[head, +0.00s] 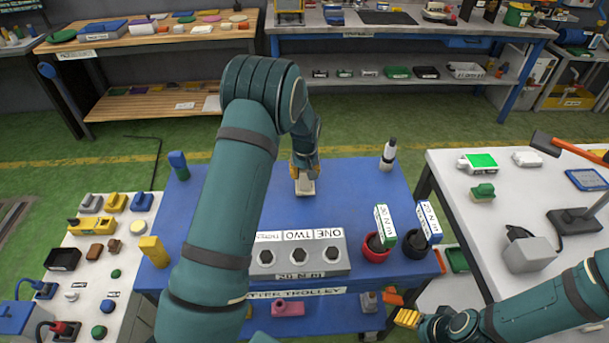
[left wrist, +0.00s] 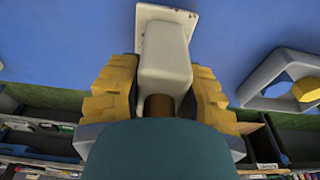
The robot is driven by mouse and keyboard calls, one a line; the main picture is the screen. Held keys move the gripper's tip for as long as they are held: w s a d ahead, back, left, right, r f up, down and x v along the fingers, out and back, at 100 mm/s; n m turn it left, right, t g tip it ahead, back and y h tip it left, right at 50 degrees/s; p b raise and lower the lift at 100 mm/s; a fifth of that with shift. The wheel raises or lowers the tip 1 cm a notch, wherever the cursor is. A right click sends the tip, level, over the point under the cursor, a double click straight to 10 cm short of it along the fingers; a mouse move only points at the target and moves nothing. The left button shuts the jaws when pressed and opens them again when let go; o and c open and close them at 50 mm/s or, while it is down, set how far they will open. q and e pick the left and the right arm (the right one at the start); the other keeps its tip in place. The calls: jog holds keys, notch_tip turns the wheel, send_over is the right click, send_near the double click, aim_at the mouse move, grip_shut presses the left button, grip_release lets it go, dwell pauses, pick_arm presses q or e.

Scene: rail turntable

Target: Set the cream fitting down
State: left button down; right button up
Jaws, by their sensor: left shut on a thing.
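The cream fitting (head: 305,188) is in my left gripper (head: 304,172), over the middle of the blue trolley top (head: 345,190). In the left wrist view the fitting (left wrist: 165,62) has a block-like body and a square plate at its far end. The yellow fingers of my left gripper (left wrist: 160,100) are on both sides of it. I cannot tell whether the plate touches the blue surface. My right gripper (head: 408,318) is low at the right, away from the fitting; its finger opening cannot be made out.
A grey block (head: 338,262) with several hexagonal holes stands at the trolley's front. A white-and-black bottle (head: 388,154) and a yellow block (head: 154,251) stand near the edges.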

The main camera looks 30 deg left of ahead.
pick_arm(q)
jog(key=shift+w+f, duration=0.1)
jog(key=shift+f, duration=0.5)
jog(key=shift+f, duration=0.1)
jog(key=c, duration=1)
grip_release()
jog(key=shift+f, duration=0.1)
jog(key=o, duration=0.3)
